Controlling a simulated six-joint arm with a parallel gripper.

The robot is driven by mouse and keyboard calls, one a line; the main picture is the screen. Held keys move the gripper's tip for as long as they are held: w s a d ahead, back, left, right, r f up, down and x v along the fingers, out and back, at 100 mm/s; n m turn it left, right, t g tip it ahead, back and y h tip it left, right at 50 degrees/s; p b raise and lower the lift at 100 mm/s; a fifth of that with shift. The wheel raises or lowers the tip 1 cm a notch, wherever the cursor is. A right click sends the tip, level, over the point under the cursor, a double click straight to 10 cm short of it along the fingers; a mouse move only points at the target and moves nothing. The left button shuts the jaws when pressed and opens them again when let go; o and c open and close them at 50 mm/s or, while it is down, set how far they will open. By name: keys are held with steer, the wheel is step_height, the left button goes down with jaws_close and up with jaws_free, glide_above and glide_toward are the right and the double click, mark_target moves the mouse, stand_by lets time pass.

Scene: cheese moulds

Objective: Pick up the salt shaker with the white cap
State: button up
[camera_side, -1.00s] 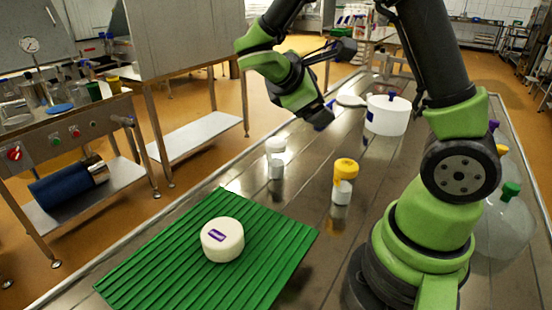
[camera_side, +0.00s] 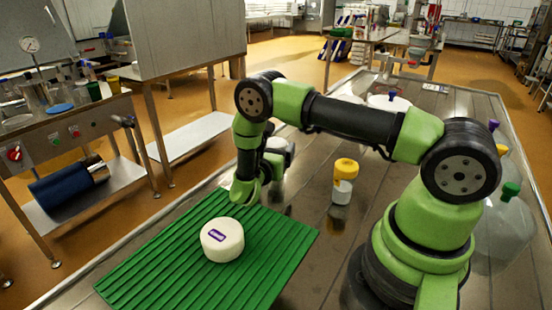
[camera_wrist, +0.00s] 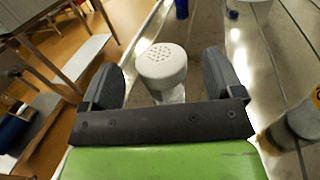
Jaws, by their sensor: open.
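The salt shaker with the white cap (camera_wrist: 162,66) stands upright in the wrist view, its perforated cap seen from above between my two dark fingers. My gripper (camera_wrist: 164,75) is open, with a finger to each side of the cap and a gap visible on both sides. In the side view, my gripper (camera_side: 279,150) is at the shaker, and my arm hides much of it. A similar shaker with a yellow cap (camera_side: 345,168) stands to the right, clear of my gripper.
A white cheese (camera_side: 222,240) with a purple label sits on the green ribbed mat (camera_side: 160,278) in front. A white pot (camera_side: 388,102) stands farther back, partly behind my arm. Clear bottles (camera_side: 497,230) stand at the right.

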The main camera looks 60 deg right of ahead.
step_height(320, 180, down, 3)
steer(key=shift+f, duration=0.2)
steer(key=shift+x, duration=1.2)
steer(key=shift+d, duration=0.35)
steer(key=shift+c, duration=0.2)
steer(key=c, duration=1)
